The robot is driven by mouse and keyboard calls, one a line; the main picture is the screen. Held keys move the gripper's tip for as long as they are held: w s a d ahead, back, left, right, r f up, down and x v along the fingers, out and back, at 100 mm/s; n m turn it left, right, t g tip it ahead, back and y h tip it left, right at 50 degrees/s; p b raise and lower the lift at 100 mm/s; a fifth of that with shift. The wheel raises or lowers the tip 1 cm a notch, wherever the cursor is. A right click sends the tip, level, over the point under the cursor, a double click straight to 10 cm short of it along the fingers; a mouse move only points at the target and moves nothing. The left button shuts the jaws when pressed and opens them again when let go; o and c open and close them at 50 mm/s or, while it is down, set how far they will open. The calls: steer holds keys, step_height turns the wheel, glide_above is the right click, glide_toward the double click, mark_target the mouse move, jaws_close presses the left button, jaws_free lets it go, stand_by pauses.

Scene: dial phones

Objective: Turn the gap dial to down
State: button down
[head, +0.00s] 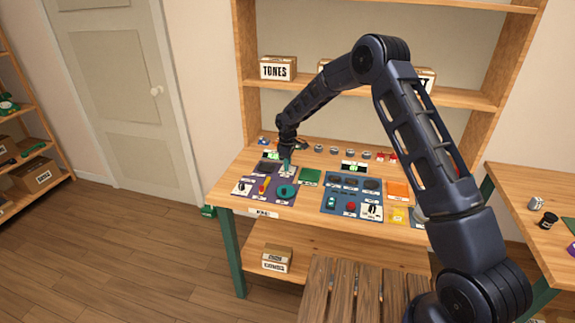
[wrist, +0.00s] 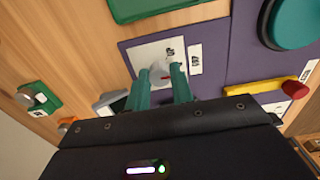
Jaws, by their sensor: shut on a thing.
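A small grey dial (wrist: 160,73) with a red mark sits on a white plate (wrist: 146,53) on a purple panel in the wrist view. Its side label is too small to read, so I cannot confirm it is the gap dial. My gripper (wrist: 162,84) has its two teal fingers on either side of the dial, shut on it. In the head view my gripper (head: 287,164) reaches down to the back of the left panel on the table; the dial itself is hidden there by the fingers.
A teal round knob (wrist: 294,22), a yellow and red lever (wrist: 280,90) and a green block (wrist: 150,8) lie close around the dial. A blue panel (head: 330,207) with more controls is on the right. A shelf with boxes (head: 278,68) stands behind.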

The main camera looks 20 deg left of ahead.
steer(key=m, duration=0.4)
steer(key=shift+m, duration=0.3)
steer(key=shift+f+m, duration=0.1)
steer(key=shift+m, duration=2)
steer(key=c, duration=1.2)
jaws_free()
step_height(320, 180, up, 11)
